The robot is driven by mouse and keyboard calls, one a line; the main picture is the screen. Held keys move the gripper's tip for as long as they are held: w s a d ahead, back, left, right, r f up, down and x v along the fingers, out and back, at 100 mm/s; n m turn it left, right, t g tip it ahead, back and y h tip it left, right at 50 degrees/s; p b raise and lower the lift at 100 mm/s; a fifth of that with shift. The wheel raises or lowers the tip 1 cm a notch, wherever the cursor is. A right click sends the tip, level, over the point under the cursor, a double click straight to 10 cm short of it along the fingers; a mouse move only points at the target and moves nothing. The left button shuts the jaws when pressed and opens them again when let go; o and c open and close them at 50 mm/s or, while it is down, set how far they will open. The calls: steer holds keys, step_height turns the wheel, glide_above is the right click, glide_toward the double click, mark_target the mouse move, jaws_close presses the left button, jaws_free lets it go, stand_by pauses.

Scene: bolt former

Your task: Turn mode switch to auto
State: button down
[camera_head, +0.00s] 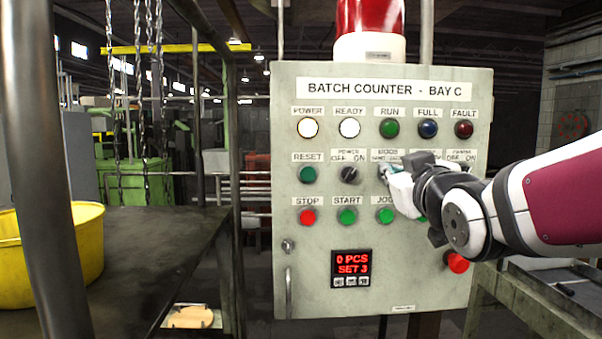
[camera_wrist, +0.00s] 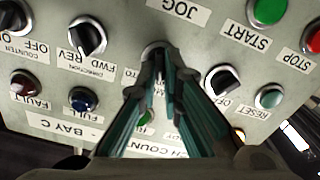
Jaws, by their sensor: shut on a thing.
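The mode switch (camera_wrist: 152,47) is in the switch row of the grey batch counter panel (camera_head: 430,285), between the power switch (camera_head: 349,175) and the direction switch. In the wrist view, which shows the panel upside down, only part of its round rim shows past the fingers. My gripper (camera_wrist: 161,62) is shut on the mode switch, its teal fingers close together at the knob. In the head view my gripper (camera_head: 388,173) reaches in from the right and covers most of the switch and part of its label. The knob's pointing direction is hidden.
The direction switch (camera_wrist: 87,37) and power switch (camera_wrist: 224,82) flank the fingers closely. Lamps sit above and push buttons below, including the red stop button (camera_head: 307,217). A dark table (camera_head: 150,245) with a yellow tub (camera_head: 80,245) stands left.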

steer(key=shift+d+f+m+b, duration=0.1)
steer(key=shift+m+b, duration=0.8)
steer(key=shift+m, duration=1.55)
steer(key=shift+d+m+b, duration=0.1)
steer(key=shift+m+b, duration=0.75)
steer(key=shift+m, duration=1.6)
steer(key=c, duration=1.7)
jaws_free()
steer(key=shift+s, duration=0.15)
steer(key=s, duration=1.1)
steer(key=shift+s, duration=0.4)
